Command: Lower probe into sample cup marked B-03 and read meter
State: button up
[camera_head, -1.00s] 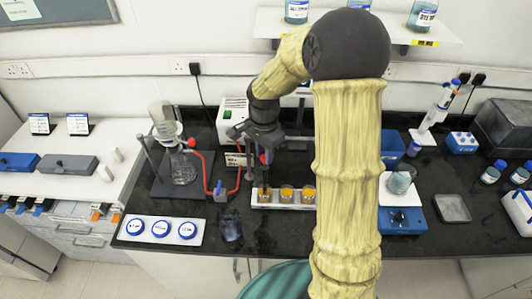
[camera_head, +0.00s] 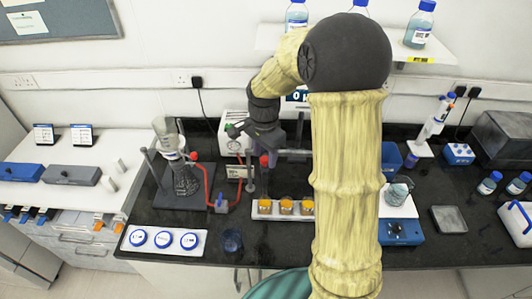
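Several small cups with orange contents stand in a white rack: a left cup (camera_head: 264,205), a middle cup (camera_head: 286,205) and a right cup (camera_head: 307,207), with my arm covering the rack's right end. Their markings are too small to read, so I cannot tell which is B-03. My gripper (camera_head: 264,155) points down behind and above the left cup, apart from it. A small red part shows at its fingertips. I cannot make out the probe or whether the fingers are closed on it. A dark display (camera_head: 297,96) with a pale digit is partly hidden behind my arm.
A flask on a stand (camera_head: 185,180) with red tubing (camera_head: 208,185) is left of the rack. A white panel with blue-rimmed discs (camera_head: 164,240) and a small dark beaker (camera_head: 232,240) lie in front. A blue device (camera_head: 402,232) stands to the right.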

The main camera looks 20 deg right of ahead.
notch_tip(320, 180, up, 18)
jog(key=b, duration=0.2)
jog(key=shift+f+b, duration=0.25)
jog(key=shift+b, duration=0.15)
jog(key=shift+f, duration=0.1)
jog(key=s+f+n+t, duration=0.2)
jog(key=s+f+n, duration=1)
jog(key=f, duration=0.8)
jog(key=s, duration=0.3)
jog(key=shift+n+t, duration=0.3)
